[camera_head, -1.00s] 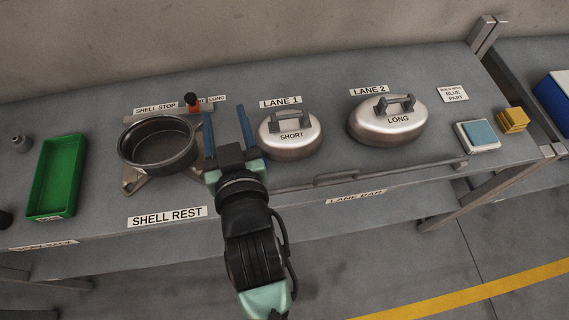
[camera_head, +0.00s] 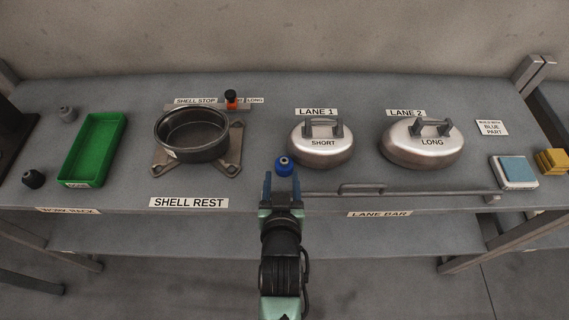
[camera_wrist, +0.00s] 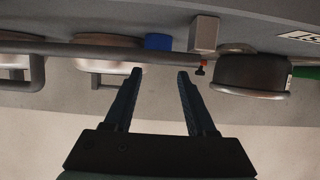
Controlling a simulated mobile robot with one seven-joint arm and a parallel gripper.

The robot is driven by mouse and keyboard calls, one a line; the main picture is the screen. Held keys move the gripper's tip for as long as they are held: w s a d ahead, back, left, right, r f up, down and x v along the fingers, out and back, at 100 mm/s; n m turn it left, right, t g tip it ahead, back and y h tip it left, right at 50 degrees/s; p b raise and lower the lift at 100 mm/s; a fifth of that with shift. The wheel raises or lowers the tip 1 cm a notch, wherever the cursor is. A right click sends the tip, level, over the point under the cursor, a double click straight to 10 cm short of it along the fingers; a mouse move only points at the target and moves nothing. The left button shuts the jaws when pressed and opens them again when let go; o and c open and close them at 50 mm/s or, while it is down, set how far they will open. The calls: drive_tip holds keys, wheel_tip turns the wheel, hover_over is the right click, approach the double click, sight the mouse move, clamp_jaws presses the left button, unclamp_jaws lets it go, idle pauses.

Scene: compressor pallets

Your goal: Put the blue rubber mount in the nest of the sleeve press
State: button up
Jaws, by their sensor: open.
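The blue rubber mount (camera_head: 284,166) stands on the grey bench, just in front of the lid marked SHORT. In the wrist view its blue side (camera_wrist: 158,42) shows beyond the fingertips, between their lines. My gripper (camera_head: 281,182) is open and empty, at the bench's front part on the near side of the mount. In the wrist view both fingers (camera_wrist: 159,74) are apart with nothing between them. I cannot make out the sleeve press or its nest; only part of a dark structure (camera_head: 12,130) shows at the left edge.
The lane bar (camera_head: 400,193) runs along the front edge, right of my gripper. The SHORT lid (camera_head: 306,155) and LONG lid (camera_head: 400,155) stand behind it. A dark shell (camera_head: 190,155) sits left on its rest. Farther left are a green tray (camera_head: 69,170), a grey mount (camera_head: 68,113) and a black one (camera_head: 33,179).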

sight(284, 171)
drive_tip(key=shift+d+x, duration=0.15)
drive_tip(key=shift+x, duration=1.15)
drive_tip(key=shift+d+x, duration=0.1)
drive_tip(key=shift+x, duration=1.15)
drive_tip(key=shift+c, duration=0.2)
clamp_jaws()
